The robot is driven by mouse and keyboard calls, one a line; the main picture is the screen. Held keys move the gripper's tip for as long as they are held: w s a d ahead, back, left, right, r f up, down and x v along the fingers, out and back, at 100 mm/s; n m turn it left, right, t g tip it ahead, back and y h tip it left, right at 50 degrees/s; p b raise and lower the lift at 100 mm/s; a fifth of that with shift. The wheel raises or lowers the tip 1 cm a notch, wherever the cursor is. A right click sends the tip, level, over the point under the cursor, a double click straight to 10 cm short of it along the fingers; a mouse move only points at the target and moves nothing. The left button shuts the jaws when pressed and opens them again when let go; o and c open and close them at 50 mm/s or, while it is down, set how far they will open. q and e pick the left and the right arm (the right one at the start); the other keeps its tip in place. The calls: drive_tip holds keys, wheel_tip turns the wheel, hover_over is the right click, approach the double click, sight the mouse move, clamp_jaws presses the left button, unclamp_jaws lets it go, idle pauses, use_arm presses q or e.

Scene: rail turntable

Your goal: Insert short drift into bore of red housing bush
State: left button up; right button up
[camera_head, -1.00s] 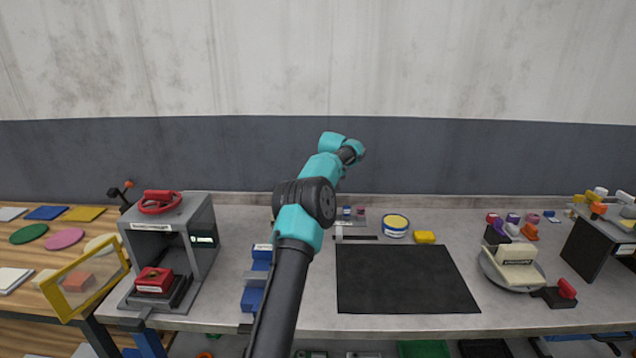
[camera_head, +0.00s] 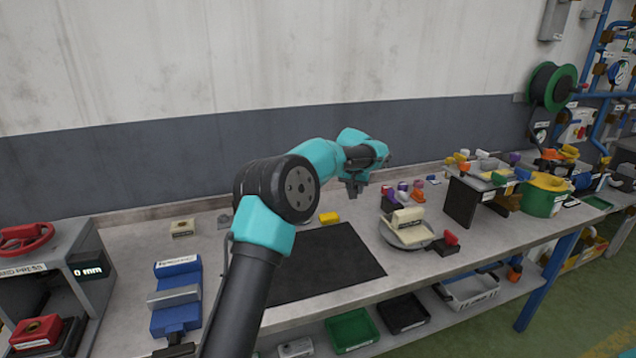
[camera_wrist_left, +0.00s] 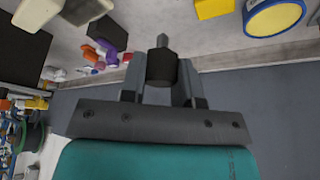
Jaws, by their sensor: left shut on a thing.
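My left gripper (camera_head: 353,188) is above the bench, behind the black mat and left of the turntable. In the left wrist view its fingers (camera_wrist_left: 161,85) are shut on a dark cylindrical piece with a grey pin end, apparently the short drift (camera_wrist_left: 161,66). A red block with a round bore in its top, apparently the red housing bush (camera_head: 38,332), sits in the grey press at the far left. The gripper is far to the right of it. My right gripper is not in view.
The press frame (camera_head: 90,270) and a blue vise (camera_head: 176,290) stand at left. The black mat (camera_head: 320,262) is clear. The turntable (camera_head: 405,236) bears a cream block (camera_head: 404,222). Coloured pieces, a dark stand (camera_head: 461,202) and a green-yellow pot (camera_head: 545,195) lie right.

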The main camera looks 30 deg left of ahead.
use_arm(q)
drive_tip(key=s+d+r+m+h, duration=0.1)
drive_tip(key=s+d+m, duration=0.2)
drive_tip(key=d, duration=1.3)
drive_tip(key=s+d+m, duration=0.2)
drive_tip(key=s+d, duration=0.5)
drive_tip(key=d, duration=0.4)
drive_tip(key=s+d+r+m+h, duration=0.1)
drive_tip(key=s+d+m, duration=0.1)
drive_tip(key=s+d, duration=0.6)
drive_tip(key=s+d+m+g+h, duration=0.1)
drive_tip(key=s+d, duration=0.6)
drive_tip(key=d, duration=0.8)
drive_tip(key=shift+s+d+r+m, duration=0.15)
drive_tip(key=shift+s+d+m, duration=0.05)
drive_tip(key=shift+m, duration=0.5)
drive_tip(key=shift+w+a+h, duration=0.1)
drive_tip(key=shift+h, duration=0.2)
